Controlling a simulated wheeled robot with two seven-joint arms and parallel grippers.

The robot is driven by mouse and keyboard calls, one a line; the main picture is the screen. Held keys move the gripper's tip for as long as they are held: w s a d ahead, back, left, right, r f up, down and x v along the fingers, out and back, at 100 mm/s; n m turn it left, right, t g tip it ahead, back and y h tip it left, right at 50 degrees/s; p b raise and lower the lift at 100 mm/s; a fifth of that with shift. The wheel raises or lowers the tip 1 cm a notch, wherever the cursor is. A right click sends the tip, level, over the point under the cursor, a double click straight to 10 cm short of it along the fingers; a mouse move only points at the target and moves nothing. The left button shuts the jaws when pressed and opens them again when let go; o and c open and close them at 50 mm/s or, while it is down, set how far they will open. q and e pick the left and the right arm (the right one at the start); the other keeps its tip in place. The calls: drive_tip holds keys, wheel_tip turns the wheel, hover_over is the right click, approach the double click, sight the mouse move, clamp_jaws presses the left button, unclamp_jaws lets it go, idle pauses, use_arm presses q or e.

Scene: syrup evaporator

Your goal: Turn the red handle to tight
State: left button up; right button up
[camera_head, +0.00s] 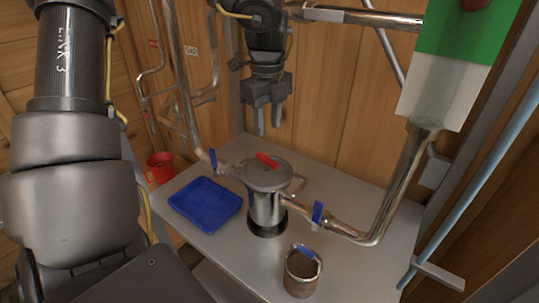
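The red handle (267,160) is a short bar on the lid of a steel cylindrical vessel (266,205), which stands on a light grey table (355,190). The handle lies at a slant across the lid. My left gripper (268,125) points down behind and above the vessel, apart from the handle in the picture. Its two fingers are separated by a gap with nothing visible between them. My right gripper does not show.
Pipes with blue valve levers (213,158) and (317,212) join the vessel on both sides. A blue tray (206,202) lies left of it, and a brown cup (302,274) stands in front. A red bucket (160,168) is behind left. A large pipe (399,190) rises at right.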

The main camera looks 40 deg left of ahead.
sight(268, 158)
use_arm(q)
wheel_tip(268, 158, down, 8)
drive_tip(key=shift+w+f+p, duration=0.1)
drive_tip(key=shift+f+p, duration=0.15)
drive_tip(key=shift+p, duration=0.6)
drive_tip(key=shift+f, duration=0.6)
clamp_jaws()
